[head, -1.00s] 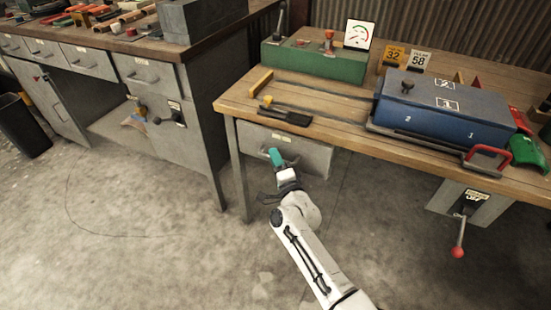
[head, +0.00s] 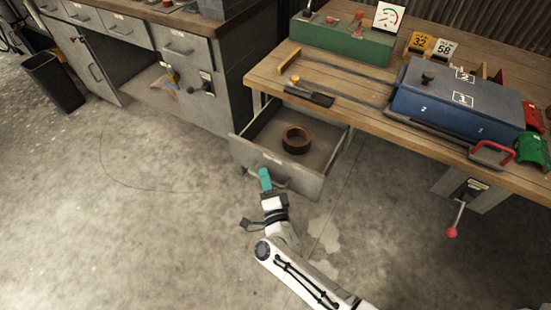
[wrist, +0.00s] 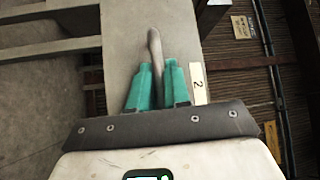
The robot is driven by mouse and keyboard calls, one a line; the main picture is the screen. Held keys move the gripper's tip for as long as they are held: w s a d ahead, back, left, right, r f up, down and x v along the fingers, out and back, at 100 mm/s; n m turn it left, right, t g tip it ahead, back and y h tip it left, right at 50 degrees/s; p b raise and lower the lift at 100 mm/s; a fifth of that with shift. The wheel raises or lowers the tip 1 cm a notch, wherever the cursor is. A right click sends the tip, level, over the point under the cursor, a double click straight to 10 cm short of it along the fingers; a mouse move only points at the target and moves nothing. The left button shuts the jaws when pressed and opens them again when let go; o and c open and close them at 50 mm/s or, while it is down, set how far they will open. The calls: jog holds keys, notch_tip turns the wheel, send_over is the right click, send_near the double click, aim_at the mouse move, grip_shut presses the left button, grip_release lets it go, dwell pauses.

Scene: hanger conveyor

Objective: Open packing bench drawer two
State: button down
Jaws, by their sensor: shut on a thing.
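The grey metal drawer (head: 262,172) under the wooden bench on the right is pulled well out in the head view. A brown ring-shaped object (head: 296,140) lies inside it. In the wrist view the drawer front (wrist: 125,40) carries a white label with a "2" (wrist: 198,83). My gripper (head: 265,180) is at the drawer's front face. Its teal fingers (wrist: 158,85) are shut on the bar handle (wrist: 154,48) in the wrist view. In the head view the fingers and wrist hide part of the handle.
The bench top (head: 350,98) holds a blue box (head: 455,105) and a green unit (head: 340,40). A lever with a red knob (head: 452,232) hangs below at right. A grey cabinet (head: 190,85) stands left of the drawer. The floor (head: 150,220) in front is clear.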

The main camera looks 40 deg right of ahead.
jog(key=shift+s+a+f, duration=0.1)
jog(key=shift+s+a, duration=0.25)
jog(key=shift+a, duration=0.45)
jog(key=shift+s+a, duration=0.3)
jog(key=shift+a, duration=0.5)
jog(key=c, duration=1.2)
grip_release()
jog(key=v, duration=1)
jog(key=shift+s+a, duration=0.2)
jog(key=shift+s, duration=0.15)
